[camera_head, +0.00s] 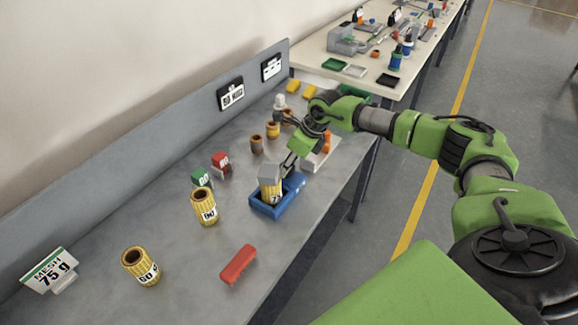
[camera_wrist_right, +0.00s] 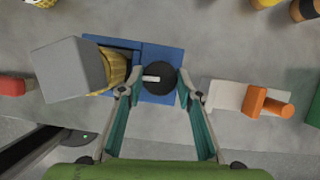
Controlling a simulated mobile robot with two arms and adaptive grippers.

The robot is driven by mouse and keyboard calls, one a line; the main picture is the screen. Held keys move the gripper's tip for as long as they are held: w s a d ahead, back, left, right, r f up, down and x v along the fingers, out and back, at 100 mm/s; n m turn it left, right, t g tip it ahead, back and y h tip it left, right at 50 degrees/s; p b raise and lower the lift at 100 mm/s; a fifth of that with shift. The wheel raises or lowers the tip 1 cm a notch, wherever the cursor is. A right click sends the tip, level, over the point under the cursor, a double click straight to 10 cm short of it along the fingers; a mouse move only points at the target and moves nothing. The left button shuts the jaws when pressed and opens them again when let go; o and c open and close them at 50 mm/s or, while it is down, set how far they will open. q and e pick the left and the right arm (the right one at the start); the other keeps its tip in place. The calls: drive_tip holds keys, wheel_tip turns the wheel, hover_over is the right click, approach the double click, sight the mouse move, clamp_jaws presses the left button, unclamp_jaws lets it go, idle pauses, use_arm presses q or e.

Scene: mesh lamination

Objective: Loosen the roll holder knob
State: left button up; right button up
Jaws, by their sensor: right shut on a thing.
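The blue roll holder (camera_head: 262,207) stands on the grey bench, and it also shows in the right wrist view (camera_wrist_right: 158,54). A yellow mesh roll (camera_head: 268,189) stands in it with a grey block (camera_head: 268,171) on top; the block (camera_wrist_right: 68,70) also shows in the wrist view. The black round knob (camera_wrist_right: 158,78), with a pale bar across it, sits on the holder beside the roll. My right gripper (camera_wrist_right: 154,90) is shut on the knob, one fingertip on each side. In the head view the right gripper (camera_head: 291,168) hides the knob. My left gripper is not in view.
Green (camera_head: 201,177) and red (camera_head: 221,163) label stands are behind. A white base with an orange part (camera_head: 326,142) is right of the holder.

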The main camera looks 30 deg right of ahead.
drive_tip(key=n+b, duration=0.2)
drive_tip(key=n+g+y+b, duration=0.1)
drive_tip(key=n+b, duration=0.2)
drive_tip(key=n+g+y+b, duration=0.1)
drive_tip(key=n+b, duration=0.1)
drive_tip(key=b, duration=0.1)
drive_tip(key=shift+w+f+n, duration=0.15)
drive_tip(key=shift+w+n, duration=0.1)
drive_tip(key=shift+n, duration=0.15)
drive_tip(key=n+g+b, duration=0.1)
drive_tip(key=n+b, duration=0.2)
drive_tip(key=shift+w+d+y, duration=0.1)
drive_tip(key=shift+y, duration=0.2)
drive_tip(key=shift+n+g+b, duration=0.9)
drive_tip(key=shift+n+b, duration=0.1)
drive_tip(key=shift+n, duration=1.2)
drive_tip(key=shift+r, duration=0.2)
drive_tip(key=o, duration=1.1)
